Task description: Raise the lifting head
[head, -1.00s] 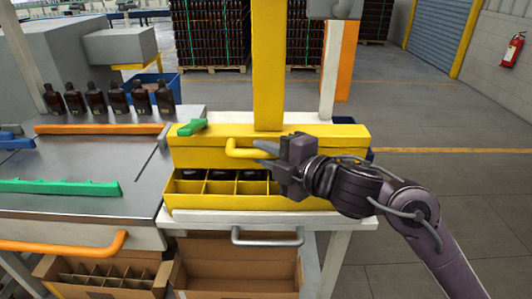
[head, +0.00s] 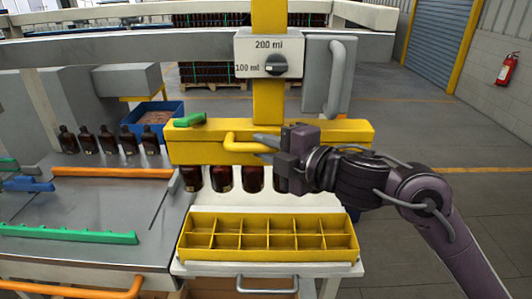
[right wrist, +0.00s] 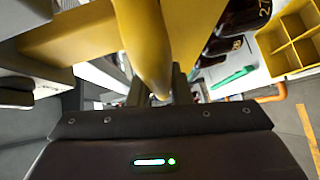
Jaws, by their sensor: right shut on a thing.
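The yellow lifting head (head: 340,133) is a long beam on a yellow vertical post (head: 268,100). It stands raised, clear of the yellow divided crate (head: 268,259). Several amber bottles (head: 222,178) hang in a row under it, their bottoms above the crate. My right gripper (head: 270,147) is shut on the head's yellow handle (head: 245,146) at the front. The handle also shows between the fingers in the right wrist view (right wrist: 148,55). The crate cells in view look empty. My gripper and wrist hide part of the head and the right-hand bottles. My left gripper is not in view.
A dial plate (head: 268,44) marked 100 ml and 200 ml sits on the post. A green lever (head: 190,120) lies on the head's left end. Several bottles (head: 108,140) stand on the grey table at left, near a blue bin (head: 152,115).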

